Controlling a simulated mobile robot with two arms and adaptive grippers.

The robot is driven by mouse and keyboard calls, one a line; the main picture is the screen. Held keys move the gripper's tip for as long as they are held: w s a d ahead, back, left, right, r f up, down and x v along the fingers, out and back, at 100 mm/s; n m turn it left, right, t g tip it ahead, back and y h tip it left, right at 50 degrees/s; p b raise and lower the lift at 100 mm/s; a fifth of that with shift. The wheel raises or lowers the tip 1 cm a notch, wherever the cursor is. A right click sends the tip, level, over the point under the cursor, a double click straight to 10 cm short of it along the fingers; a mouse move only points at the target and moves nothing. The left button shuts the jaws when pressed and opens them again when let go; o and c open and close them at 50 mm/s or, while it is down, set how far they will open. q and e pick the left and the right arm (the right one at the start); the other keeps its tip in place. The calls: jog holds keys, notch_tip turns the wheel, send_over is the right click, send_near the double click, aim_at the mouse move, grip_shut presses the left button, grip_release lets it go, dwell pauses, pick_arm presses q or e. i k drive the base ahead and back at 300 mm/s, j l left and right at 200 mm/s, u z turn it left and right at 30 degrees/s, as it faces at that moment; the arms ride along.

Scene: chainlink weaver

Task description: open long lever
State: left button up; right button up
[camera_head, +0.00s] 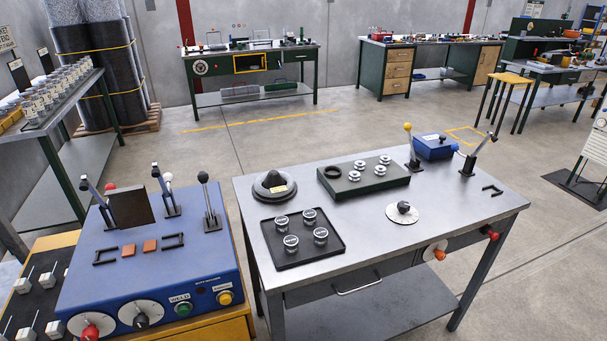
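Several levers are in view, and I cannot tell which one is the long lever. On the blue weld console (190,262), a lever with a black knob (208,205) stands near upright at the right. A grey lever (163,190) stands in the middle beside a white ball. Another grey lever (93,195) leans at the left near a red ball and a dark plate (130,208). On the steel table (375,235), a yellow-knobbed lever (411,150) stands upright and a dark lever (478,157) leans right. Neither gripper is in view.
The steel table also holds a black tray (270,262) with jars, a green block (345,190) with round parts, a black stepped disc (274,186) and a blue box (435,147). A narrow gap separates console and table. Open floor (220,150) lies behind.

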aim_at(407, 126)
jog(key=i+l+u, duration=0.15)
jog(key=i+l, duration=0.2)
jog(key=i+l+u, duration=0.35)
jog(key=i+l, duration=0.25)
jog(key=l, duration=0.25)
